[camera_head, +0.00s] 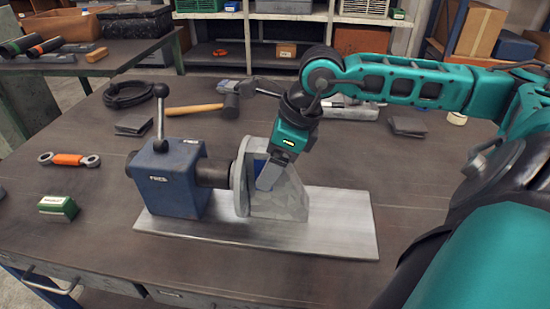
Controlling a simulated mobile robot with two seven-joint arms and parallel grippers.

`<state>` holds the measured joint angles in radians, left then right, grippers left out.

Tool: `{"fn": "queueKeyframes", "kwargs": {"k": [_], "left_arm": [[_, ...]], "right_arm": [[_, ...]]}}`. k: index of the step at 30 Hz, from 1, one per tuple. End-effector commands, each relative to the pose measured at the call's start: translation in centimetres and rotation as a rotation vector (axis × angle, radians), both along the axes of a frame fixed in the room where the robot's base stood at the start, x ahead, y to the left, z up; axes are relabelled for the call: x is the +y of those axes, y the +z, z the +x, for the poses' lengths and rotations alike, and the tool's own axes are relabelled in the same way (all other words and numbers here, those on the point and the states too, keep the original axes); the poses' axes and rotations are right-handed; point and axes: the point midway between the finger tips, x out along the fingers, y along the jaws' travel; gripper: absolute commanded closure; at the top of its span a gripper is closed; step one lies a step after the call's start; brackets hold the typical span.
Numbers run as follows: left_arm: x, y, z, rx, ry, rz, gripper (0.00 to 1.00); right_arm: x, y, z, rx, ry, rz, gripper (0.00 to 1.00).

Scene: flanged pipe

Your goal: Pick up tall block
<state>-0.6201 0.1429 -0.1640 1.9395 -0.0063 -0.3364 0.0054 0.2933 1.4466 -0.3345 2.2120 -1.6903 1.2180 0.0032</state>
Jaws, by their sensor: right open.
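My right gripper (268,178) comes down from above over a grey angled metal piece (287,203) that stands on the flat metal base plate (342,222). Its jaws are open, and the visible finger points down and left in front of the grey piece. A small blue part (259,162) shows beside the finger, mostly hidden by it. A round flange (240,182) stands just left of the grey piece, on the shaft of the blue vise-like fixture (168,183). I cannot tell which piece is the tall block, nor whether the fingers touch anything. My left gripper is out of view.
A hammer (195,109), a black coiled cable (130,94) and dark flat blocks (407,126) lie behind the fixture. An orange wrench (68,159) and a green box (57,207) lie at left. The fixture's upright lever (160,117) rises left of my arm.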

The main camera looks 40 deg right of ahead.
Motion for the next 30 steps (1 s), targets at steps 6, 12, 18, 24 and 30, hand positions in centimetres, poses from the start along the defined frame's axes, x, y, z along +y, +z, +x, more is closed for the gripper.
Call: {"fn": "queueKeyframes", "kwargs": {"k": [6,12,18,24,30], "left_arm": [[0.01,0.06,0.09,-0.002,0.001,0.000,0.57],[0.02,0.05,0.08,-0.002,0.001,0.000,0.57],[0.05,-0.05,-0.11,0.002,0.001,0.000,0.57],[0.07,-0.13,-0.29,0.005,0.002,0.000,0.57],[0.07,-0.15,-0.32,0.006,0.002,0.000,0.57]], "right_arm": [[-0.02,0.00,0.01,-0.001,0.000,-0.001,0.25],[-0.01,0.01,0.00,0.000,0.000,0.000,0.44],[-0.01,0.02,0.01,0.000,0.001,0.000,0.64],[-0.01,0.03,0.00,0.000,0.001,0.000,0.83],[-0.01,0.04,0.00,-0.001,0.001,-0.001,1.00]]}}
